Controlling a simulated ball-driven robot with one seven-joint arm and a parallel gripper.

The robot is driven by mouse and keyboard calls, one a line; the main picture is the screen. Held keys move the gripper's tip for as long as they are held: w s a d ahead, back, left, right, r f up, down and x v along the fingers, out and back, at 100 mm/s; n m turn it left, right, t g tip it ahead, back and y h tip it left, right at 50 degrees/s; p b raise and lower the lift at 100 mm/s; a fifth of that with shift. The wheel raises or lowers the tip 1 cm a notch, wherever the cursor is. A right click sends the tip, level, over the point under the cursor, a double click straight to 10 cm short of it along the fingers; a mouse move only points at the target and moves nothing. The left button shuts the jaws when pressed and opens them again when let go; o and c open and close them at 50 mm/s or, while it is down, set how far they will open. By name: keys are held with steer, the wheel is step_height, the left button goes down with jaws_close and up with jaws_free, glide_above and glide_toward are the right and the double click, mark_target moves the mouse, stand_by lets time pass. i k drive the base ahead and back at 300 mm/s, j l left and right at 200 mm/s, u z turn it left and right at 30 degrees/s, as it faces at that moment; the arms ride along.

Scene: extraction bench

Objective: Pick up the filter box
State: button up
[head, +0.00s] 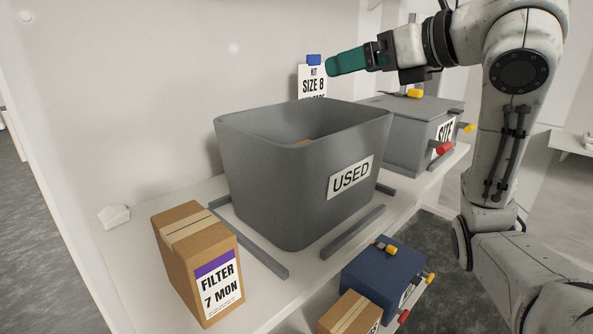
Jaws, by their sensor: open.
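The filter box (190,258) is a brown cardboard box with lighter tape on top. Its front label has a purple band and reads "FILTER 7 MON". It stands upright at the front left of the white bench, left of the grey bin. My gripper (332,66), with green fingers, is raised above and behind the grey bin, pointing left. It is open, with nothing seen in it, and is well apart from the filter box, up and to the right.
A grey bin (262,190) labelled "USED" stands mid-bench between dark rails (352,232). Behind it are a grey lidded case (410,143) and a "KIT SIZE 8" sign (312,80). Below right are a blue case (383,272) and another cardboard box (350,315).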

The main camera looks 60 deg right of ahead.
mark_target(200, 254)
steer(key=k+j, duration=0.2)
steer(key=k, duration=0.3)
steer(key=k+j, duration=0.2)
steer(key=k, duration=0.25)
